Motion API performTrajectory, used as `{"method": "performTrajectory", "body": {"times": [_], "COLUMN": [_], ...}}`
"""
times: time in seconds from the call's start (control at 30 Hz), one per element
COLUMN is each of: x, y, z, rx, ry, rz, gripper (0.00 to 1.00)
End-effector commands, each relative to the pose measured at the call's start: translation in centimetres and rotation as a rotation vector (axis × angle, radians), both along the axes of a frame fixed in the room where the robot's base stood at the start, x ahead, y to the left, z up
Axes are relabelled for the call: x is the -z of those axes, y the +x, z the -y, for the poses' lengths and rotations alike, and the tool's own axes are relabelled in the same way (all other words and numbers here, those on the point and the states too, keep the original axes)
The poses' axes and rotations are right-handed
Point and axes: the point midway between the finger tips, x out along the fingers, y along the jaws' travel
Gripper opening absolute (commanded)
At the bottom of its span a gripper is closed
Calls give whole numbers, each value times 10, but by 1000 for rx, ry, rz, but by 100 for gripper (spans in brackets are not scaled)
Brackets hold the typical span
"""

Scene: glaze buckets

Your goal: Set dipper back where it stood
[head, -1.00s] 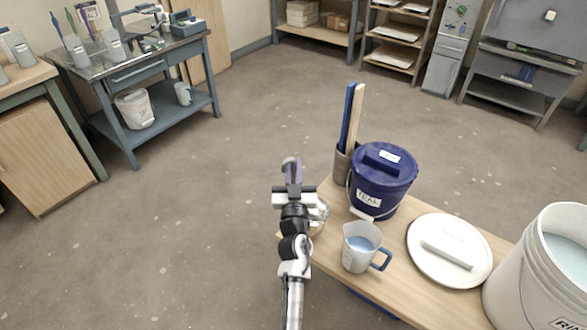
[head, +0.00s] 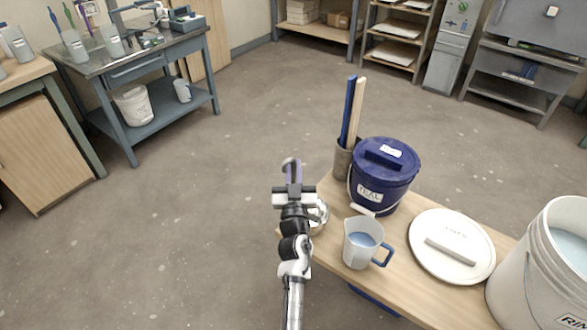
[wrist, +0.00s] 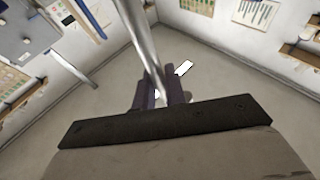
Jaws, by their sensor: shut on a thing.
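My gripper (head: 293,185) is raised in the middle of the head view, at the left end of the wooden bench (head: 410,284). It is shut on the dipper's metal handle. The handle's grey hooked end (head: 290,163) shows just beyond the fingers in the head view. In the wrist view the shiny handle (wrist: 143,40) runs from the top edge down between the dark fingers (wrist: 158,90). A shiny rounded metal piece (head: 319,216) shows beside my wrist; I cannot tell whether it is the dipper's cup. The dipper's lower part is mostly hidden by my arm.
On the bench stand a lidded dark-blue bucket (head: 382,178), a pot (head: 342,160) with blue and wooden sticks, a measuring jug (head: 360,245), a white lid (head: 425,259) and a large open white bucket (head: 520,270). The floor (head: 180,220) to the left is clear.

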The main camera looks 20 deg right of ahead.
Motion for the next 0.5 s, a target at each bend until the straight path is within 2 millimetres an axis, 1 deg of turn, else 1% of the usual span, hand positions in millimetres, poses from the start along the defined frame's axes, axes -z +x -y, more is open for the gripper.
{"method": "performTrajectory", "body": {"times": [0.2, 0.23, 0.4, 0.5], "x": [5, 4, 4, 4], "y": [0, 0, 0, 0], "z": [0, 0, 0, 0], "rx": [-1, -1, 0, 0], "ry": [-1, -1, 0, 0], "rz": [1, 2, 1, 1], "gripper": [0, 15, 37, 38]}}
